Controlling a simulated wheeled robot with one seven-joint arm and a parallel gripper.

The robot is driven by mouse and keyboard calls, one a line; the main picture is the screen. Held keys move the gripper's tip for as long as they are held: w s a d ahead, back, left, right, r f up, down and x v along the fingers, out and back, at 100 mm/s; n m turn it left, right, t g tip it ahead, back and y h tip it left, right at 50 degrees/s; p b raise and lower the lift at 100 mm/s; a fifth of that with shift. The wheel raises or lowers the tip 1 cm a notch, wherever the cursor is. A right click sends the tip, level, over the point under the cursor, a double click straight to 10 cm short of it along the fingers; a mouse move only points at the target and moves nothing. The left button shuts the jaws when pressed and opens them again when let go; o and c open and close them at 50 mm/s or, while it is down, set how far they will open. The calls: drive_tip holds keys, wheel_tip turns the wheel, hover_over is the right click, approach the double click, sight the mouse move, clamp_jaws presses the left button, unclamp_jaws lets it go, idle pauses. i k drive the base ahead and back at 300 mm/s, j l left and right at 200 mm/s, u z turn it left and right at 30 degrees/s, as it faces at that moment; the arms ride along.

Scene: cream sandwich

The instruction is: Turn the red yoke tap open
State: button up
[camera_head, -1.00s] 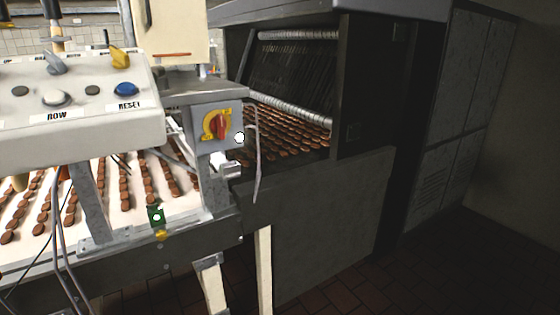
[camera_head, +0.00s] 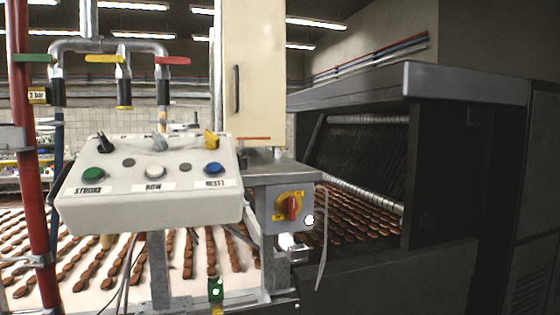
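The red tap handle (camera_head: 173,61) shows at the upper left, on top of the rightmost of three short downpipes on a grey overhead pipe. It lies roughly level, crosswise to its vertical pipe. A yellow handle (camera_head: 105,59) sits on the middle downpipe and a green handle (camera_head: 32,57) on the left one, both also level. The lower end of the red tap's pipe runs down behind the control box. My gripper is not in view.
A white control box (camera_head: 150,205) with knobs and buttons stands in front, below the taps. A red vertical pipe (camera_head: 32,180) stands at the far left. A cream cabinet (camera_head: 262,75) stands right of the taps. A red rotary switch (camera_head: 290,208) and a dark oven (camera_head: 400,280) are farther right.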

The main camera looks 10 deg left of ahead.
sight(176, 61)
drive_tip(key=i+l+u, duration=0.1)
drive_tip(key=u, duration=0.7)
drive_tip(key=i+l+u, duration=0.15)
drive_tip(key=l, duration=0.2)
drive_tip(key=i+l+u, duration=0.2)
drive_tip(key=l, duration=0.2)
drive_tip(key=i+l+u, duration=0.15)
drive_tip(key=l, duration=0.25)
drive_tip(key=i+l+u, duration=0.2)
drive_tip(key=l, duration=0.2)
drive_tip(key=l+u, duration=0.15)
drive_tip(key=l, duration=0.25)
